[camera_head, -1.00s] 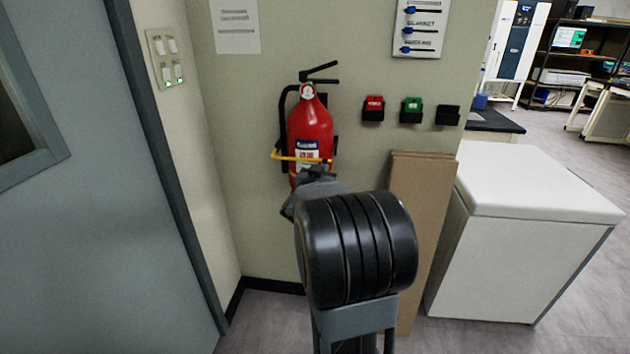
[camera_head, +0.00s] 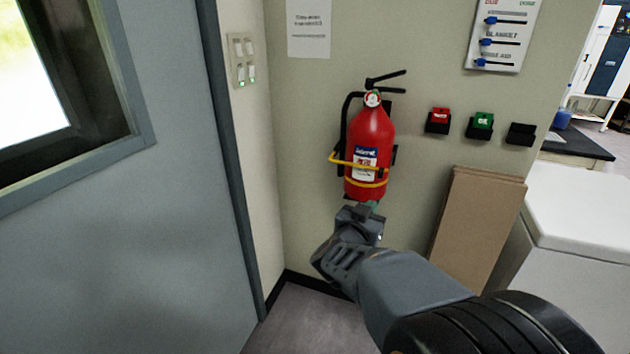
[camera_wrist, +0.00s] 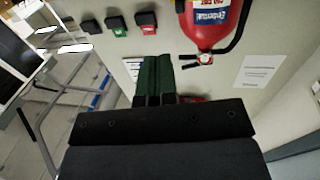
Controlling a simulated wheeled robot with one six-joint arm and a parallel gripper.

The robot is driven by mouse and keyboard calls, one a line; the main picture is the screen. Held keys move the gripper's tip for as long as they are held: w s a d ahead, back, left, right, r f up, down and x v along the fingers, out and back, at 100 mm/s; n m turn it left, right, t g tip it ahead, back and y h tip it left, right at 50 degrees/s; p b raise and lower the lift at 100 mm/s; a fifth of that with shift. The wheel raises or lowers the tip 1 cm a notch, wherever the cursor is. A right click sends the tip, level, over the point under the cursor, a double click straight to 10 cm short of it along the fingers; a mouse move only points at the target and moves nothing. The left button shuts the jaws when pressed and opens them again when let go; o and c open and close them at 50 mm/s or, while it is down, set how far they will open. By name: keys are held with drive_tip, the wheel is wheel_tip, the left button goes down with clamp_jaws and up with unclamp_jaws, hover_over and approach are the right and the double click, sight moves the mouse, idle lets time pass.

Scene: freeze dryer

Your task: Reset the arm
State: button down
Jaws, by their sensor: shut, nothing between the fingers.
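My gripper (camera_head: 372,205) is in front of the wall, just below the red fire extinguisher (camera_head: 369,140) in the head view. Its wrist and arm reach up from the lower right. In the wrist view the dark green fingers (camera_wrist: 154,75) are together with nothing between them. The extinguisher (camera_wrist: 213,22) shows upside down at the top of that view, apart from the fingers. It hangs on the wall within a yellow bracket. Most of the fingers are hidden behind the wrist in the head view.
A grey door (camera_head: 120,240) with a window stands at left. Brown boards (camera_head: 478,230) lean on the wall, beside a white chest (camera_head: 580,210) at right. Red (camera_head: 439,117) and green (camera_head: 483,122) boxes are on the wall. Some floor is clear by the door.

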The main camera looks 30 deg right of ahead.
drive_tip(key=w+a+r+n+t+y+p, duration=0.2)
drive_tip(key=w+a+r+n+y+p, duration=0.15)
drive_tip(key=a+y+p, duration=0.35)
drive_tip(key=w+a+r+n+t+y+p, duration=0.1)
drive_tip(key=w+a+r+n+y+p, duration=0.1)
drive_tip(key=a+r+n+y+p, duration=0.45)
drive_tip(key=s+a+n+g+y+p, duration=0.2)
drive_tip(key=s+a+g+p, duration=0.3)
drive_tip(key=s+a+g, duration=0.3)
drive_tip(key=s, duration=0.4)
drive_tip(key=shift+s+a+r+p, duration=0.2)
drive_tip(key=shift+s+r+p, duration=0.05)
drive_tip(key=shift+r+p, duration=0.15)
drive_tip(key=shift+d, duration=0.1)
